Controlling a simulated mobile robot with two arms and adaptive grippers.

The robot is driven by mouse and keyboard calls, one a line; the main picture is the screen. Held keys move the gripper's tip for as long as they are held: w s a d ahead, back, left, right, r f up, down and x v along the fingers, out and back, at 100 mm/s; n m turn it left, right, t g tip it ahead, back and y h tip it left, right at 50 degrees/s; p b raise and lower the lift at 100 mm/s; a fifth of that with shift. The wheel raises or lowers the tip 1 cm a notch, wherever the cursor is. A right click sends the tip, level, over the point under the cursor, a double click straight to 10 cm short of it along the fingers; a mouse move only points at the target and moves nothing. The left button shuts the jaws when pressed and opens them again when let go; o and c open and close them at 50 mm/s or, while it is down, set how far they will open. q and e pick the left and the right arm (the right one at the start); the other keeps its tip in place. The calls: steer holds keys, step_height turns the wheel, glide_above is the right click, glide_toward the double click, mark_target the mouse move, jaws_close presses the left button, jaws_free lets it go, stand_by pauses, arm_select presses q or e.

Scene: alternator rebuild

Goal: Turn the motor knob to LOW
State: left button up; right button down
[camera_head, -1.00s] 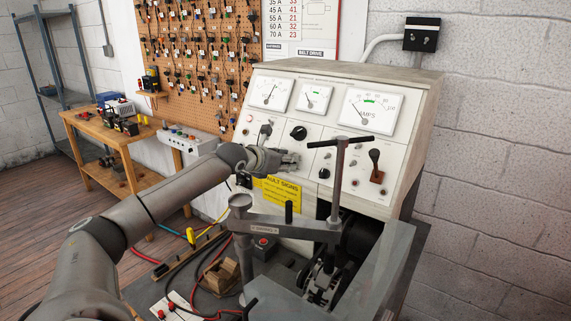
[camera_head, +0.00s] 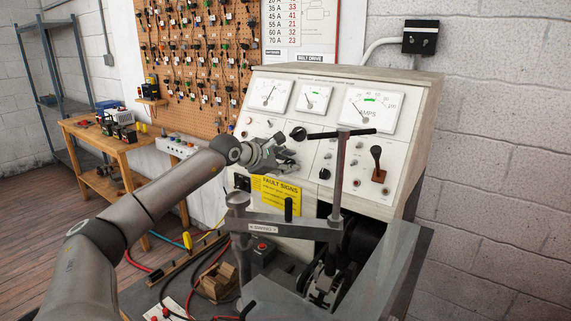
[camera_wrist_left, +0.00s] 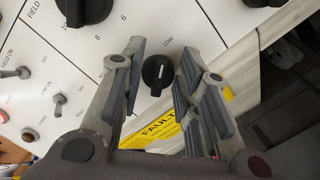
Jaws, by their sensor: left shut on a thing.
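The motor knob (camera_wrist_left: 157,72) is black and round with a white pointer mark. It sits on the white panel beside the printed word LOW in the left wrist view. My left gripper (camera_wrist_left: 160,80) has one finger on each side of the knob and is shut on it. In the head view my left gripper (camera_head: 280,155) is at the lower left of the sloped test panel (camera_head: 335,85), and it hides the motor knob. My right gripper is not in view.
A larger black knob (camera_head: 298,133) is just above my left gripper. A T-handled post (camera_head: 338,180) and clamp arm stand in front of the panel. A red-based lever (camera_head: 378,170) is on the right. A yellow fault sign (camera_head: 280,190) hangs below.

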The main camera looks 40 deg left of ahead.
arm_select(q)
steer(key=shift+m, duration=0.6)
steer(key=o, duration=0.9)
steer(key=shift+o, duration=0.2)
steer(key=shift+s, duration=0.1)
steer(key=v, duration=1.1)
steer(key=shift+s+r, duration=0.3)
steer(key=shift+r, duration=0.05)
